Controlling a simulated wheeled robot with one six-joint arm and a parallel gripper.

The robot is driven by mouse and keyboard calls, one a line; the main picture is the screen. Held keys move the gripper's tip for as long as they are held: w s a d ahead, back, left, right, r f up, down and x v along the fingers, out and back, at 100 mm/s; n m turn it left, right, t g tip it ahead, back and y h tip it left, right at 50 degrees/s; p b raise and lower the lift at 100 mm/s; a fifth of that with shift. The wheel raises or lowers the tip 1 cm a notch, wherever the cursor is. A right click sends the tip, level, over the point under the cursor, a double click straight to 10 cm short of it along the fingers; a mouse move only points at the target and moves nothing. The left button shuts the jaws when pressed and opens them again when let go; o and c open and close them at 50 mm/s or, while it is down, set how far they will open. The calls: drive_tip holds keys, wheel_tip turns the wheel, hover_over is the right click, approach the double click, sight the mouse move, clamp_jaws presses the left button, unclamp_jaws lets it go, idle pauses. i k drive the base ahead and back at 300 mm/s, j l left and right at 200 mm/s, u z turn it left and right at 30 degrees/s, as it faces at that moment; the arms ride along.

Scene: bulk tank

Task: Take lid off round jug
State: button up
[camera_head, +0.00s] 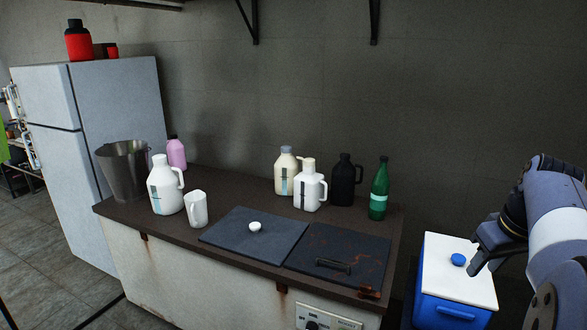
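A white round-bodied jug (165,194) with a side handle stands upright at the left of the counter, its white lid (159,160) on its neck. A squarer white jug (309,192) with a white cap stands toward the back, right of the middle. A black jug (343,184) with a handle stands beside it. My gripper (476,263) is at the right, above the blue-and-white cooler and well away from the jugs. It is seen from the side, so I cannot tell whether it is open.
A metal bucket (125,172), a pink bottle (176,153) and a white mug (195,209) stand near the round jug. A cream jug (286,173) and a green bottle (379,192) are at the back. Two dark hatches (255,240) cover the front. A cooler (455,285) stands right.

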sight(164, 185)
drive_tip(key=i+j+u, duration=1)
drive_tip(key=u, duration=0.15)
drive_tip(key=i+u, duration=0.35)
drive_tip(key=i, duration=0.15)
drive_tip(key=i+j+z, duration=0.15)
drive_tip(key=i, duration=0.3)
drive_tip(key=i+z, duration=0.15)
drive_tip(key=i, duration=0.3)
drive_tip(key=i+j+z, duration=0.15)
drive_tip(key=i, duration=0.25)
drive_tip(key=i+j+z, duration=0.2)
drive_tip(key=i, duration=0.25)
drive_tip(key=i+j+z, duration=0.45)
drive_tip(key=i+j, duration=0.05)
drive_tip(key=j, duration=0.05)
